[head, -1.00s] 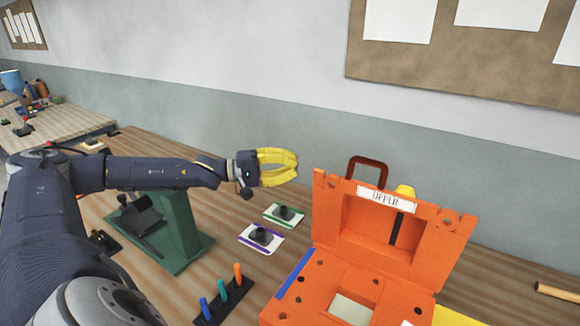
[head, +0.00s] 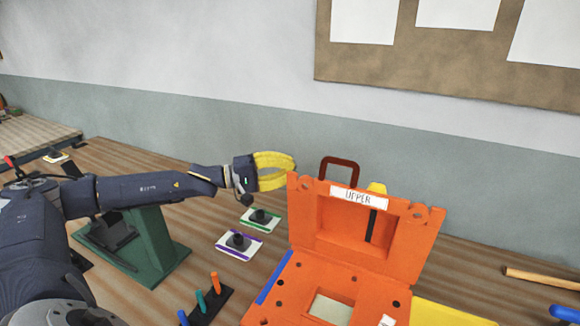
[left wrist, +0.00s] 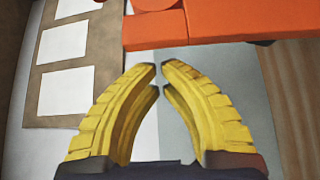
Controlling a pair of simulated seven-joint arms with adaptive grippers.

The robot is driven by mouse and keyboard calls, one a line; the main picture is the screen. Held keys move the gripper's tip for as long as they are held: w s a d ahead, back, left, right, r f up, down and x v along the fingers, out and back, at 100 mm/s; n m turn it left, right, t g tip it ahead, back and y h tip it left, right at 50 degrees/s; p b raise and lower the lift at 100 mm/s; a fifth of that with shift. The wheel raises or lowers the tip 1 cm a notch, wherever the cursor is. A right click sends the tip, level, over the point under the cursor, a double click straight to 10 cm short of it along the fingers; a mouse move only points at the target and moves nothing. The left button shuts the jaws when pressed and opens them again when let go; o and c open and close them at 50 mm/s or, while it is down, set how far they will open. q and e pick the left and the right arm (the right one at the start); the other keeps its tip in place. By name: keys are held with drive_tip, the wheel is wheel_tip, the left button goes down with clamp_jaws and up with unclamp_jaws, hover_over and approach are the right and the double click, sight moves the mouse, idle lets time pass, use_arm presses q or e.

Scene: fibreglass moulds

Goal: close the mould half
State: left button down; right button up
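The orange mould stands open on the bench. Its upper half (head: 410,240), labelled UPPER, stands raised and leans back a little, with a dark red arch handle (head: 326,172) at its top left. The lower half (head: 294,296) lies flat in front, with a pale window. My left gripper (head: 293,167) has yellow fingers and is at the upper half's top left corner, seemingly behind it; I cannot tell whether they touch. In the left wrist view its curved fingertips (left wrist: 160,67) nearly meet with nothing between them, and orange mould surfaces (left wrist: 245,18) lie beyond. My right gripper is not seen.
Two white cards with dark knobs (head: 238,241) lie left of the mould. A peg rack (head: 219,299) stands in front of them, and a green stand (head: 160,243) is under my left arm. A wooden rod (head: 540,278) lies at right. The wall is close behind.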

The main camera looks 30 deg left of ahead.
use_arm(q)
drive_tip(key=shift+s+d, duration=0.1)
drive_tip(key=shift+s, duration=0.95)
